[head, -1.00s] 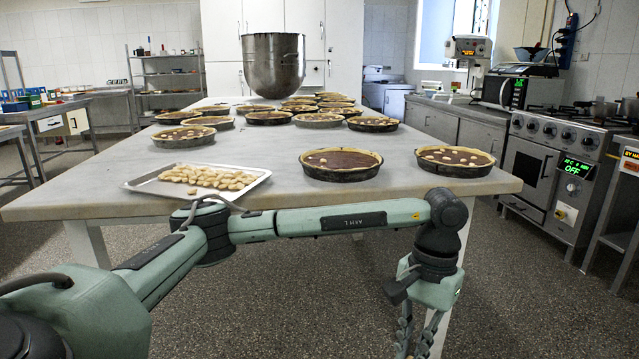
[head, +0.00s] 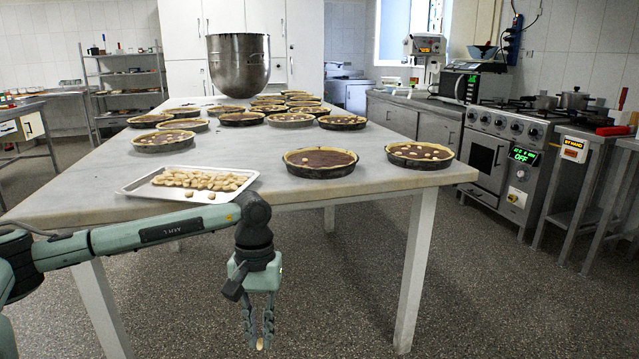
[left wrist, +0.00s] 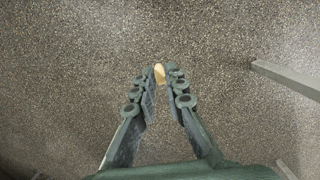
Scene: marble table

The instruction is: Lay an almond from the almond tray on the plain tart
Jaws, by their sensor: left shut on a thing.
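The almond tray (head: 140,193), a shallow metal tray with many almonds, lies at the table's near left. My left gripper (head: 260,342) hangs low in front of the table's near edge, fingers down, below the tabletop. It is shut on an almond (left wrist: 159,73), pale between the fingertips in the left wrist view. Two dark-filled tarts stand near the front edge. The right one (head: 420,155) bears several pale almonds. The middle one (head: 320,162) looks mostly bare, with perhaps a few pale pieces at its left; I cannot tell clearly. My right gripper is not in view.
More tarts (head: 163,140) stand farther back on the marble table (head: 250,150), with a steel mixing bowl (head: 239,66) behind them. A table leg (head: 415,270) stands right of my gripper. Floor lies open under the gripper. A stove (head: 490,150) stands at the right.

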